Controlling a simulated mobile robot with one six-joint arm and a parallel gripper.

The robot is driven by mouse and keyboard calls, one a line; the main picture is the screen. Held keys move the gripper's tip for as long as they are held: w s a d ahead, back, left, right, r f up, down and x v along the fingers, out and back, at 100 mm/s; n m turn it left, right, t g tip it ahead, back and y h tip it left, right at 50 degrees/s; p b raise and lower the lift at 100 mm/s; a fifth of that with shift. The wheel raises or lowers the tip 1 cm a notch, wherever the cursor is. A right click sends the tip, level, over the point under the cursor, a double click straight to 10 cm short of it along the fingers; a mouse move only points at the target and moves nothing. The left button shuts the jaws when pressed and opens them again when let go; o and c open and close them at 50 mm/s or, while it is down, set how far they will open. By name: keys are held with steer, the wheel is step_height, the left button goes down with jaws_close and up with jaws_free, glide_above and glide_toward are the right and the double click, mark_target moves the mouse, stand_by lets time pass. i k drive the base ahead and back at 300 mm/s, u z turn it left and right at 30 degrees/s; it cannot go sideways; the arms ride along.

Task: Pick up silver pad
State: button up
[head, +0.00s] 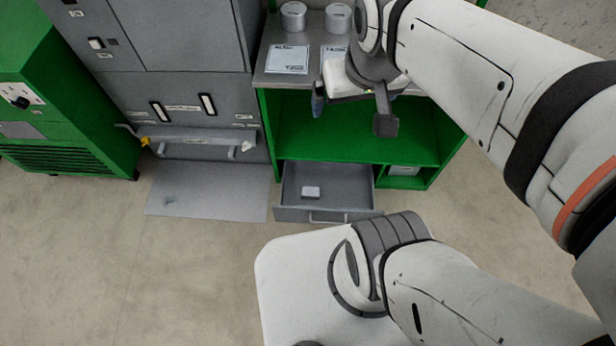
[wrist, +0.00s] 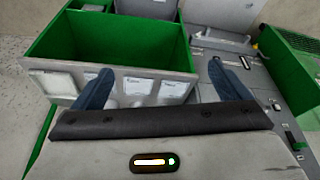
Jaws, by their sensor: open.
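A small pale grey block (head: 311,192), which may be the silver pad, lies flat in the open grey drawer (head: 350,215) at the base of the green shelf unit. It is too small to be sure of its material. I cannot make it out in the wrist view. My gripper (head: 350,108) is in front of the unit's upper part, above and apart from the drawer. In the wrist view my gripper (wrist: 160,82) shows two blue-grey fingers spread wide with nothing between them.
The green shelf unit (head: 350,130) has a steel top (head: 270,78) with white cards (head: 288,60) and pale cylinders (head: 293,16). A grey cabinet (head: 205,85) stands left, beside a green machine (head: 50,90). A grey plate (head: 205,192) lies on the floor left of the drawer.

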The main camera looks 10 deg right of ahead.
mark_target(307, 192)
steer(key=u, duration=0.1)
steer(key=k, duration=0.9)
steer(key=z, duration=0.5)
steer(key=i, duration=1.25)
steer(key=u, duration=0.65)
